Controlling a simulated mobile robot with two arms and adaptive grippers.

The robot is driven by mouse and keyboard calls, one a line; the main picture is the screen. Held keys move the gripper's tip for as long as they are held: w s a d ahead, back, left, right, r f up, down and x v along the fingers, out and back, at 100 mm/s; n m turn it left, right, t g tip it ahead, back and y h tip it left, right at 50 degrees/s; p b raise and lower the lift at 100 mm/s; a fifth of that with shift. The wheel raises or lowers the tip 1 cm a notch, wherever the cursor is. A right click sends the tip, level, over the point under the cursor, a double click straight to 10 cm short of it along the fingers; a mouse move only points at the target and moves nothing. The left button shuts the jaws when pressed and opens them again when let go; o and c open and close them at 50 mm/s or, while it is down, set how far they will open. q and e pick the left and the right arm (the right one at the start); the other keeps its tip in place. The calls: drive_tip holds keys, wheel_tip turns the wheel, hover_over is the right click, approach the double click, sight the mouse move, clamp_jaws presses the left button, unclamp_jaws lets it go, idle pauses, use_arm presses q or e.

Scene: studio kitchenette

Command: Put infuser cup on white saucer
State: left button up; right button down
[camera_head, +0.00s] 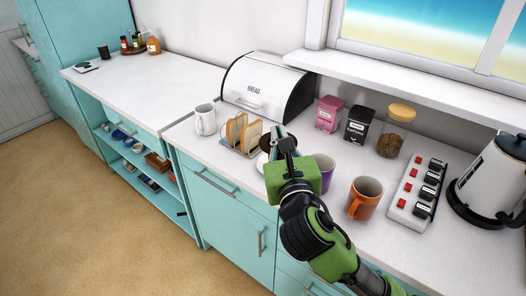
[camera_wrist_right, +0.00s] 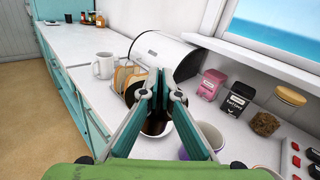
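My right gripper (camera_head: 277,143) is over the counter, just right of the toast rack, with its fingertips close together. In the wrist view its fingers (camera_wrist_right: 159,77) meet at the tips, and I see nothing clearly held. A white, saucer-like rim (camera_head: 261,164) shows below and left of the gripper, mostly hidden by it. A dark brown round thing (camera_wrist_right: 155,126) shows between the fingers in the wrist view, lower down. I cannot tell surely whether it is the infuser cup. My left gripper is not in view.
A toast rack (camera_head: 241,134), white mug (camera_head: 205,119) and bread box (camera_head: 266,85) stand left and behind. A purple cup (camera_head: 325,166) and orange mug (camera_head: 365,197) stand right. Canisters (camera_head: 358,124), a switch panel (camera_head: 417,190) and a kettle (camera_head: 496,177) are farther right. The far-left counter is mostly clear.

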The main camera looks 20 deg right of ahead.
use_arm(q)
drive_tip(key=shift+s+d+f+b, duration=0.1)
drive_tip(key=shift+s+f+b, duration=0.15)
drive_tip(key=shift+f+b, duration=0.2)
use_arm(e)
drive_tip(key=shift+w+d+f, duration=0.55)
drive_tip(key=shift+w+f, duration=1.25)
drive_tip(key=shift+f, duration=0.2)
drive_tip(key=shift+w+d+f, duration=0.55)
drive_tip(key=shift+w+f, duration=1.3)
drive_tip(key=shift+f, duration=0.1)
drive_tip(key=shift+w+d+f, duration=0.55)
drive_tip(key=shift+w+f, duration=1.25)
drive_tip(key=shift+f, duration=0.2)
drive_tip(key=shift+f, duration=0.2)
drive_tip(key=c, duration=2.3)
unclamp_jaws()
drive_tip(key=shift+r, duration=0.15)
drive_tip(key=s, duration=0.4)
drive_tip(key=s+a, duration=0.1)
drive_tip(key=s, duration=0.3)
drive_tip(key=s+b, duration=0.1)
drive_tip(key=s, duration=0.3)
drive_tip(key=shift+a+r, duration=0.1)
drive_tip(key=shift+a, duration=0.2)
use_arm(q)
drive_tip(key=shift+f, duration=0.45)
